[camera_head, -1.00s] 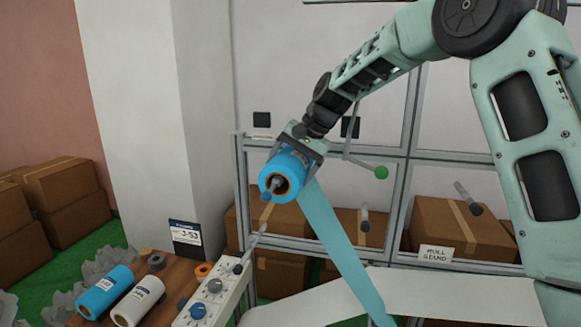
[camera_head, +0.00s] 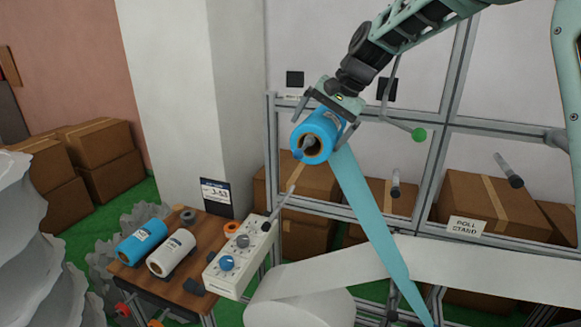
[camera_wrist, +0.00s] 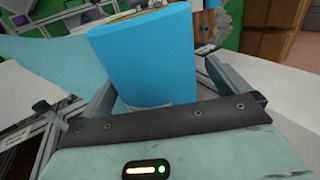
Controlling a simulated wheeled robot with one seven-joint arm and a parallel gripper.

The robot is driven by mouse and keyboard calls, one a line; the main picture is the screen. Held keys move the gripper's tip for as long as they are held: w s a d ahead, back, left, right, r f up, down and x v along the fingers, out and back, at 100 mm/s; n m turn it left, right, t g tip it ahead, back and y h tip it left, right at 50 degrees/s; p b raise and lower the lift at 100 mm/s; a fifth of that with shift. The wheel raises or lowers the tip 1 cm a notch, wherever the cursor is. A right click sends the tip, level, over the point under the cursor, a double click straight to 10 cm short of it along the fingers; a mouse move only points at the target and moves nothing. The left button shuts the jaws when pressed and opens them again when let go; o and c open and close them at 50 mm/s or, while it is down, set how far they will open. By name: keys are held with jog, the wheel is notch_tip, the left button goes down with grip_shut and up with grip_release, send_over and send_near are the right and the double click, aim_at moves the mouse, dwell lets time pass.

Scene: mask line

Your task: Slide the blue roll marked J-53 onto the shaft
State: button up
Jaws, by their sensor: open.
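A blue roll (camera_head: 322,133) sits around a grey shaft (camera_head: 308,146) on the metal frame; the shaft's end shows through the brown core. A label on the roll is too small to read. A teal strip (camera_head: 365,210) runs down from it. My gripper (camera_head: 319,128) is open, with one finger on each side of the roll. In the wrist view the roll (camera_wrist: 145,55) stands between the spread fingers. Another blue roll (camera_head: 142,243) and a white roll (camera_head: 171,254) lie on the wooden table (camera_head: 190,292). A sign reading J-53 (camera_head: 215,192) stands behind the table.
A white panel with knobs (camera_head: 238,258) is on the table's right side. More rollers (camera_head: 395,184) stick out of the frame (camera_head: 440,170). A white web (camera_head: 460,265) and a large white roll (camera_head: 300,308) fill the front. Cardboard boxes (camera_head: 480,205) stand behind.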

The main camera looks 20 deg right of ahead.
jog(key=s+a+b, duration=0.6)
jog(key=s+a, duration=0.7)
jog(key=s, duration=0.5)
jog(key=s+d+f+n+g+h+b, duration=0.1)
jog(key=s+f+n+h+b, duration=0.1)
jog(key=s+f+n+b, duration=0.2)
jog(key=s+d+f+n+g+h+b, duration=0.1)
jog(key=s+f+n+b, duration=0.3)
jog(key=s+f+n, duration=0.7)
jog(key=s+f+g+h, duration=0.1)
jog(key=s+f, duration=0.5)
jog(key=f, duration=0.5)
jog(key=shift+b, duration=0.3)
